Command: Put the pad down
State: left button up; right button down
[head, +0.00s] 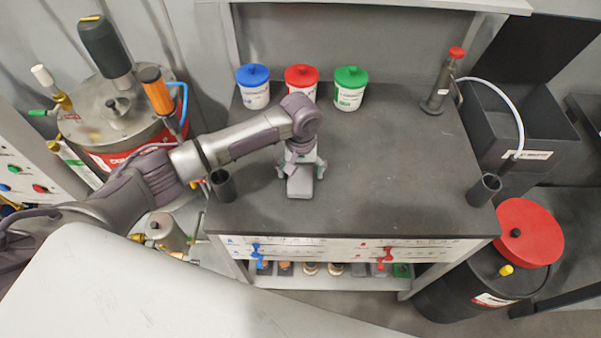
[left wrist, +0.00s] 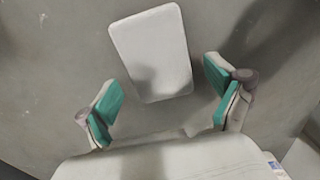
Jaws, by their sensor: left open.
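The pad is a pale, rounded rectangular block (left wrist: 152,52) lying flat on the dark grey worktop, slightly tilted in the left wrist view. It also shows in the head view as a small light block (head: 300,187) near the middle of the worktop. My left gripper (head: 300,171) is above and at the pad, pointing down. In the left wrist view its two green-lined fingers (left wrist: 165,108) stand wide apart, with the pad beyond and between them, touching neither. The gripper hides part of the pad in the head view. My right gripper is not in view.
Blue (head: 253,87), red (head: 301,82) and green (head: 350,88) lidded tubs stand along the worktop's back. Dark cups stand at its left (head: 222,186) and right (head: 484,190) edges. A red-topped dispenser (head: 440,82) stands back right. The worktop's right half (head: 400,170) is clear.

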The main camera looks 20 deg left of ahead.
aim_at(301, 175)
pick_arm(q)
notch_tip(301, 175, up, 11)
jog(key=b, duration=0.1)
dwell(0.6)
